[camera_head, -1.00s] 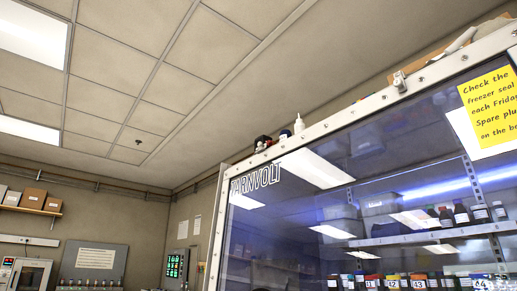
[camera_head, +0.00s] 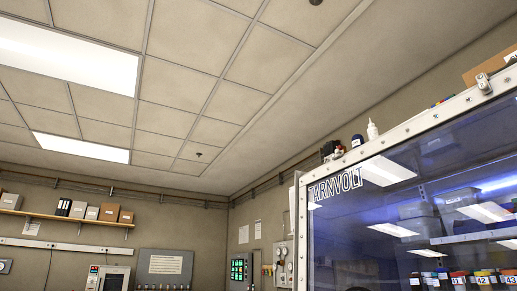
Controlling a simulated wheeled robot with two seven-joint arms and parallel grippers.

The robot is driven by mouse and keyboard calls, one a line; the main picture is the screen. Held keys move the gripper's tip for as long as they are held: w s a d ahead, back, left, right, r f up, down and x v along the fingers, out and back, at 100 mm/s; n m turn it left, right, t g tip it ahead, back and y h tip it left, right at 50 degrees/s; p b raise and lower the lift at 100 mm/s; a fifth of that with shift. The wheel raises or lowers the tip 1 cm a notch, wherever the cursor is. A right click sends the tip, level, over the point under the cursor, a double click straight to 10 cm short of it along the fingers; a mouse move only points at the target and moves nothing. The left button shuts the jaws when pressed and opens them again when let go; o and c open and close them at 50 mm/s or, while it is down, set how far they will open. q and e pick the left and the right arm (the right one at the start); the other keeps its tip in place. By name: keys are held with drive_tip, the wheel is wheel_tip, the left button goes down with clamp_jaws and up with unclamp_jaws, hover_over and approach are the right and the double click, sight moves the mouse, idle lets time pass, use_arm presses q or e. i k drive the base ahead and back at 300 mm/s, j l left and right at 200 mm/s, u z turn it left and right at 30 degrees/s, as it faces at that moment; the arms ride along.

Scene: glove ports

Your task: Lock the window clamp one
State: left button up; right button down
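A glass-fronted cabinet (camera_head: 345,240) labelled TARNVOLT fills the lower right, with a pale metal frame studded with bolts. A small metal clamp-like fitting (camera_head: 484,83) sits on its top frame near the right edge. I cannot tell whether it is the clamp named one, or whether it is locked. Neither of my grippers shows in this view.
Behind the glass are shelves with bins and numbered bottles (camera_head: 458,280). A white squeeze bottle (camera_head: 372,130) and a cardboard box (camera_head: 490,66) stand on top of the cabinet. A wall shelf (camera_head: 62,216) with boxes is at the left. A green-lit panel (camera_head: 241,268) hangs beyond the cabinet.

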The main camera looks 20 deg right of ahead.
sight(338, 153)
drive_tip(key=j+u, duration=0.35)
drive_tip(key=u, duration=0.15)
drive_tip(key=i+j+u, duration=0.15)
drive_tip(key=j+u, duration=0.3)
drive_tip(key=i+j+u, duration=0.1)
drive_tip(key=u, duration=0.4)
drive_tip(key=i+z, duration=0.4)
drive_tip(key=i, duration=0.15)
drive_tip(key=i+j+z, duration=0.2)
drive_tip(key=i+z, duration=0.25)
drive_tip(key=i, duration=0.15)
drive_tip(key=i+l+z, duration=0.1)
drive_tip(key=i+z, duration=0.6)
drive_tip(key=i, duration=0.2)
drive_tip(key=i+j+z, duration=0.15)
drive_tip(key=i+z, duration=0.15)
drive_tip(key=i+j+z, duration=0.35)
drive_tip(key=i, duration=0.2)
drive_tip(key=i+j+z, duration=0.35)
drive_tip(key=i+l, duration=0.05)
drive_tip(key=l, duration=0.05)
